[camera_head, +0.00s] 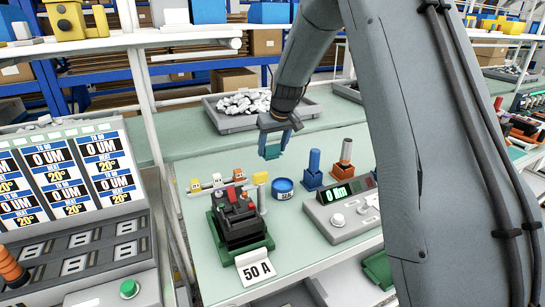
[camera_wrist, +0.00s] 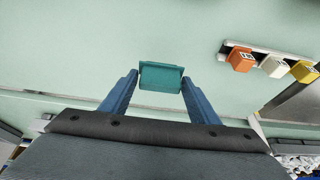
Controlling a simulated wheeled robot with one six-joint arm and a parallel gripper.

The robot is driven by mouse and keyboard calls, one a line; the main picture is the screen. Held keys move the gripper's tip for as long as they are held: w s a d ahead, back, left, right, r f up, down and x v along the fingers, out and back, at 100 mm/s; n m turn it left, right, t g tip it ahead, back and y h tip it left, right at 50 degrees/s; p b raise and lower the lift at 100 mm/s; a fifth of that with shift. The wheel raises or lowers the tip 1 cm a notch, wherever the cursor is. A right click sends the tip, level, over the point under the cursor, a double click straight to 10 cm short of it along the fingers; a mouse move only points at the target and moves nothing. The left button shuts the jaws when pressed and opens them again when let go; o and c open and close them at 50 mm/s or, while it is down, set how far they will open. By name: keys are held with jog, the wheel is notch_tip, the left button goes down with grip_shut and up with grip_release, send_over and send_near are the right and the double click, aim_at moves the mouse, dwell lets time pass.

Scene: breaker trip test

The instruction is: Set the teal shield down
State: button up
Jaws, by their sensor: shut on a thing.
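My gripper (camera_head: 283,141) is shut on the teal shield (camera_head: 273,151), a small block-like piece held between the blue fingertips. In the wrist view the shield (camera_wrist: 161,77) sits between the two blue fingers of my gripper (camera_wrist: 160,85), with bare pale green table around it. In the head view the shield appears above the table, behind the blue round container. A dark green breaker block (camera_head: 238,222) with dark and red parts on top stands at the front, behind a "50 A" card (camera_head: 255,268).
A rack with coloured pieces (camera_head: 217,183) lies left of the shield; it also shows in the wrist view (camera_wrist: 270,62). A grey tray (camera_head: 310,107) is behind.

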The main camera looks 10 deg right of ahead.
aim_at(273, 153)
jog(key=shift+f+p, duration=0.4)
jog(key=shift+f, duration=1.55)
jog(key=shift+f, duration=0.1)
jog(key=o, duration=1)
jog(key=b+v, duration=0.2)
jog(key=v, duration=1)
jog(key=shift+b, duration=0.3)
